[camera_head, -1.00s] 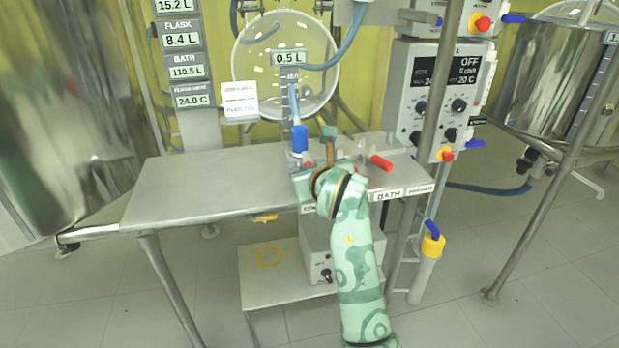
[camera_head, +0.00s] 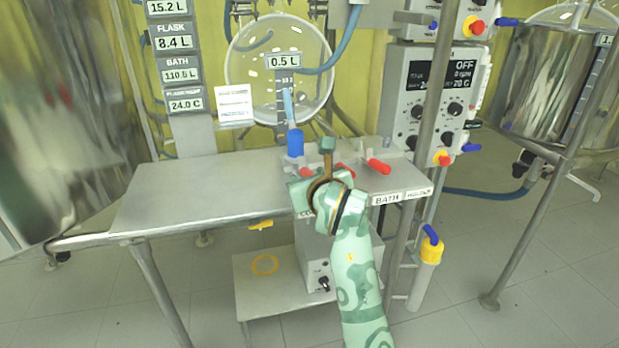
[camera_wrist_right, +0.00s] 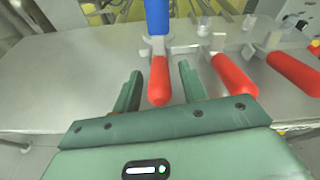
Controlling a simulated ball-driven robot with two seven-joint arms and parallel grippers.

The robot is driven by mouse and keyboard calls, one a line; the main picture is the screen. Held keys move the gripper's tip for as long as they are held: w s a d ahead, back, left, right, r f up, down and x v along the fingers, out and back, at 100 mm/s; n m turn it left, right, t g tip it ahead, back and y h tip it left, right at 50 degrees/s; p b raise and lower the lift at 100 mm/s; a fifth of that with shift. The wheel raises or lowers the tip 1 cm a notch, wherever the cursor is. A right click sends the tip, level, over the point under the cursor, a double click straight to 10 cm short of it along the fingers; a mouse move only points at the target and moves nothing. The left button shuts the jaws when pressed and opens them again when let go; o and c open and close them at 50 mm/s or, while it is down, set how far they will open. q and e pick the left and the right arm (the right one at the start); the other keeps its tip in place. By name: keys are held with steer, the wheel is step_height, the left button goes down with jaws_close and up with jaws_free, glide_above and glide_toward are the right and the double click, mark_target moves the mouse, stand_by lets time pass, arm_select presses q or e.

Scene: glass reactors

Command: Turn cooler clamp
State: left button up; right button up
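Several red-handled clamps sit along the right part of the steel table (camera_head: 210,185). The leftmost clamp handle (camera_head: 306,172) lies behind a label that begins "CO", the rest hidden by my arm. My right gripper (camera_head: 314,182) is at the table's front edge, just in front of this handle. In the right wrist view this red handle (camera_wrist_right: 159,84) points toward me, between the two spread green fingers of my right gripper (camera_wrist_right: 160,72). Gaps show on both sides, so the fingers are not shut on it. My left gripper is not in view.
Two more red handles (camera_wrist_right: 232,75) (camera_wrist_right: 292,72) lie close to the right. A blue fitting (camera_head: 295,143) rises behind the leftmost clamp. A control panel (camera_head: 437,98) and a steel post (camera_head: 428,110) stand to the right. The table's left part is clear.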

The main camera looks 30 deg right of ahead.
steer(key=shift+s+r, duration=0.1)
arm_select(q)
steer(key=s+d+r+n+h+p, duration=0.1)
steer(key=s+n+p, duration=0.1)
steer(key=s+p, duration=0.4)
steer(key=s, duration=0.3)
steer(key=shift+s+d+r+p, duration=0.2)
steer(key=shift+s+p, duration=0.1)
steer(key=shift+p, duration=0.05)
arm_select(e)
steer(key=v, duration=1.6)
